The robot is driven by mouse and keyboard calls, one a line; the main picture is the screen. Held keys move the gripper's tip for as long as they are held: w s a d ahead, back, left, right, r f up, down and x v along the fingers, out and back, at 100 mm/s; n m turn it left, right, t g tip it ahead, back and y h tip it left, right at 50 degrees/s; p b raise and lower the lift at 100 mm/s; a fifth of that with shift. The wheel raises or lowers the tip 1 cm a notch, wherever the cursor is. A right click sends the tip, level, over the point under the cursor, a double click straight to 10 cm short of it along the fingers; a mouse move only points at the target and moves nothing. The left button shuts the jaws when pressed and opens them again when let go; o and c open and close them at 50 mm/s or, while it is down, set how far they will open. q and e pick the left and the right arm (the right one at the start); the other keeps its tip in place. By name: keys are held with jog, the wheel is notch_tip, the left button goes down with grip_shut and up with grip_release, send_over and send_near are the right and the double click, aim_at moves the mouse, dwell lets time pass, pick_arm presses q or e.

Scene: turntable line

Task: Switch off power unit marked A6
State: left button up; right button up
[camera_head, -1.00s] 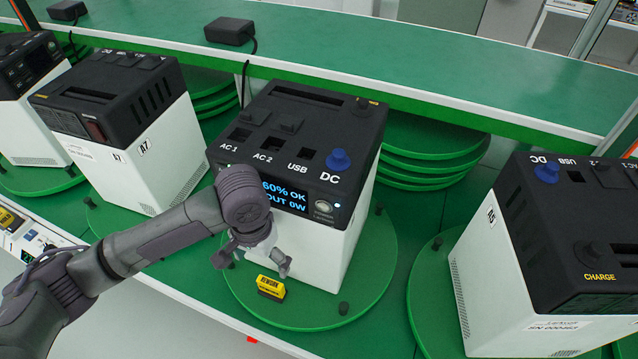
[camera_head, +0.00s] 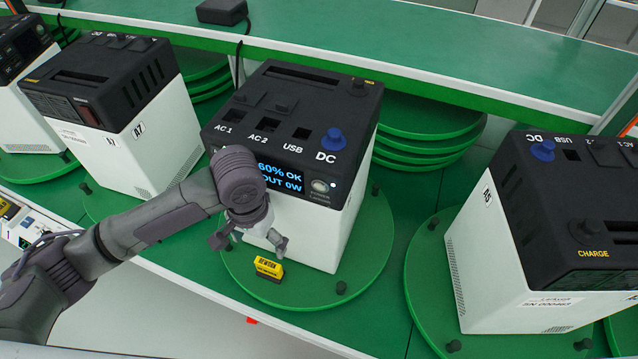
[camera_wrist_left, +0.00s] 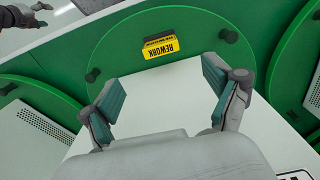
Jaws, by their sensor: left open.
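The middle power unit (camera_head: 300,130) has a black top and white body and stands on a green turntable (camera_head: 375,235). Its marking is not readable in the head view; a label (camera_wrist_left: 296,176) is cut off in the wrist view. Its display (camera_head: 280,178) reads 60% OK, OUT 0W. A round silver button (camera_head: 320,186) with a small lit dot sits right of the display. My left gripper (camera_head: 249,242) is open and empty, in front of the unit below the display. In the wrist view its spread fingers (camera_wrist_left: 160,80) are over the yellow tag's side. A dark part at that view's top left may be my right gripper (camera_wrist_left: 30,14), too small to read.
A yellow REWORK tag (camera_head: 268,269) stands on the turntable by the unit's front. A unit marked A7 (camera_head: 115,95) stands at left, another unit (camera_head: 560,220) at right. Black pegs rise from the turntable rims. A green shelf (camera_head: 400,50) runs behind.

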pick_arm(q)
grip_shut()
dwell(1.4)
